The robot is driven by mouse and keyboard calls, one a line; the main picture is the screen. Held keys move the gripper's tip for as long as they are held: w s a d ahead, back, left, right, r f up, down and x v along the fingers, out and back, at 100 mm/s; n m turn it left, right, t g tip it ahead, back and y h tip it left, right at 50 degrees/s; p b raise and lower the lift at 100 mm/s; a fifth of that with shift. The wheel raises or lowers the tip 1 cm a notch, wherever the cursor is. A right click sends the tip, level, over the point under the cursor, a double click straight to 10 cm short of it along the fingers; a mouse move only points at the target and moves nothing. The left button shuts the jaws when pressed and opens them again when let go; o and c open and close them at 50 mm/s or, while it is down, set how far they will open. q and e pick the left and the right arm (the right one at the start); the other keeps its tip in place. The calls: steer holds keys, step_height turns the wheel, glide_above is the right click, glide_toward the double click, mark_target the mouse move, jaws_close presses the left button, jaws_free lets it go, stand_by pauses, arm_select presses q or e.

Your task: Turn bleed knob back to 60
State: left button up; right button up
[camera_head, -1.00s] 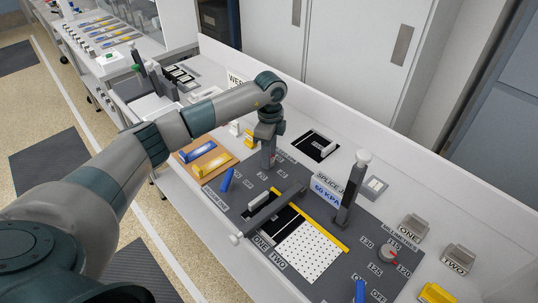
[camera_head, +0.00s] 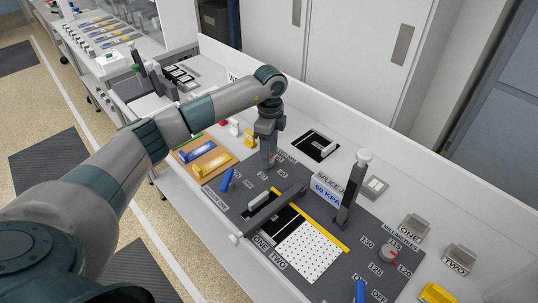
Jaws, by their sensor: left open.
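My left gripper (camera_head: 268,161) is open and points down at a small dial on the far left part of the dark grey panel (camera_head: 223,198). Small number labels (camera_head: 283,173) ring the spot under it; they are too small to read surely. The fingers hide most of the knob there, with only a bit of red showing beside them. I cannot tell whether the fingers touch it. A second knob, grey with a red mark (camera_head: 388,253), sits at the right among labels around 120 and 125. My right gripper is not in view.
An upright dark lever with a white knob (camera_head: 364,156) stands right of the gripper by the 50 KPA label (camera_head: 325,190). Blue and yellow pieces lie on an orange tray (camera_head: 207,160).

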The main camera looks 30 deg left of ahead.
arm_select(q)
step_height(320, 180, up, 16)
steer(key=b, duration=0.3)
steer(key=shift+w, duration=0.25)
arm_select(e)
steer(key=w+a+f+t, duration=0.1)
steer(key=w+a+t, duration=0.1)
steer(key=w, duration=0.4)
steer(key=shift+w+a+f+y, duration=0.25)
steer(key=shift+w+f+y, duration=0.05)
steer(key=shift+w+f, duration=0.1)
